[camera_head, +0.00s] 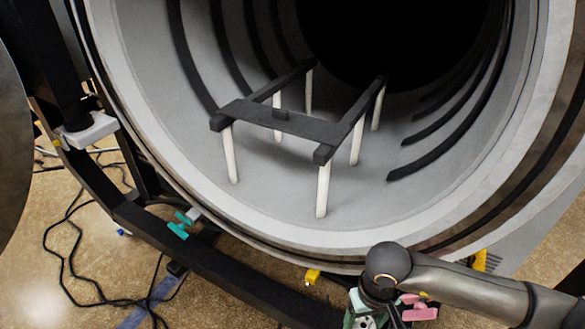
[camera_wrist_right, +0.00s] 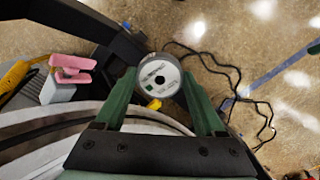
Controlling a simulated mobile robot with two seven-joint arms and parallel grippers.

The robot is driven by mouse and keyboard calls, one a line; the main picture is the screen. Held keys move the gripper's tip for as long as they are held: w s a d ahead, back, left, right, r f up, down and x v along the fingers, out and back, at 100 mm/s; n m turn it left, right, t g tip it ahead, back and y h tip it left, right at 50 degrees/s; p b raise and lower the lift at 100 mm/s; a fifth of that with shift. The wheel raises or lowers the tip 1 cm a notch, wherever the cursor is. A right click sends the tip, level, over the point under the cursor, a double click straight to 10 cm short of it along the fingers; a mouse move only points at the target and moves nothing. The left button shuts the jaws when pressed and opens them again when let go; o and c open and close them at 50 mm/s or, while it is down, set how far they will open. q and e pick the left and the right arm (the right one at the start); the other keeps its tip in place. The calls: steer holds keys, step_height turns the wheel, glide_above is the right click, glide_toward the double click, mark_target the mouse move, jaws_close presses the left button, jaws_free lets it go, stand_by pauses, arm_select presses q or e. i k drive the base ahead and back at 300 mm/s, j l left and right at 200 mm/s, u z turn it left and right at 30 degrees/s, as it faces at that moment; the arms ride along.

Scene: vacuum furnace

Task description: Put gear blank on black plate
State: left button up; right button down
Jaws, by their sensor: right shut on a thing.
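The gear blank (camera_wrist_right: 159,79) is a round, silvery-grey disc with a dark centre hole and small markings. In the right wrist view it sits between the green fingers of my right gripper (camera_wrist_right: 158,84), which is shut on it. In the head view my right gripper (camera_head: 366,314) is at the bottom edge, outside and below the furnace rim, partly cut off; the gear blank cannot be made out clearly there. The black plate (camera_head: 300,124) lies across two dark rails on white posts inside the furnace chamber. My left gripper is not in view.
The round furnace rim (camera_head: 250,233) lies between my right gripper and the plate. Teal (camera_head: 178,229), yellow (camera_head: 313,276) and pink (camera_head: 418,308) clamp-like parts stick out around the rim. Black cables (camera_head: 62,240) lie on the floor. Space above the plate is clear.

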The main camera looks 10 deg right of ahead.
mark_target(316, 128)
steer(key=i+j, duration=0.2)
steer(key=i, duration=0.3)
steer(key=i+j, duration=0.25)
steer(key=i, duration=0.2)
